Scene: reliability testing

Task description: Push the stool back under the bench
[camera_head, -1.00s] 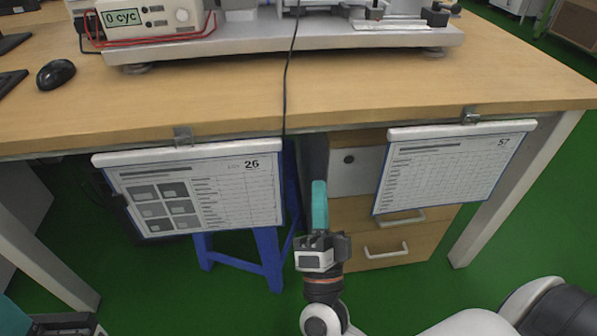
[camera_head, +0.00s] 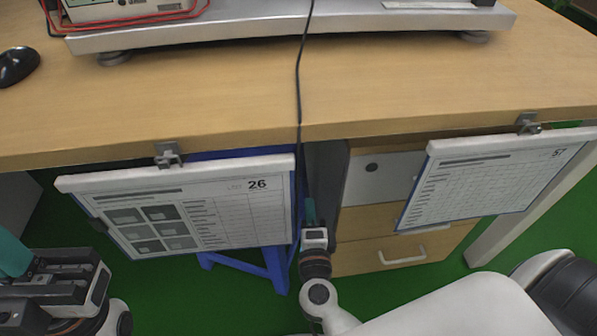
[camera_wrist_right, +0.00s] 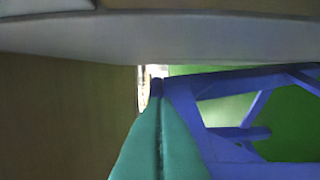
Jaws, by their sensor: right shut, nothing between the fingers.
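The blue stool (camera_head: 265,262) stands under the bench (camera_head: 225,108), with its lower legs showing below the left clipboard (camera_head: 205,208), which hides most of it. My right gripper (camera_head: 308,210) is at the front of the bench, between the stool and the drawer unit (camera_head: 385,225). In the right wrist view its teal fingers (camera_wrist_right: 160,125) are shut and empty, and the stool frame (camera_wrist_right: 235,88) lies just ahead and to the right. I cannot tell whether they touch. My left gripper (camera_head: 15,255) is at the lower left, partly cut off, with its opening unclear.
A black cable (camera_head: 299,90) hangs over the bench front near my right gripper. A right clipboard (camera_head: 490,175) hangs before the drawers. A metal-based instrument (camera_head: 270,32) and a mouse (camera_head: 18,66) are on the bench. Green floor (camera_head: 235,300) shows below.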

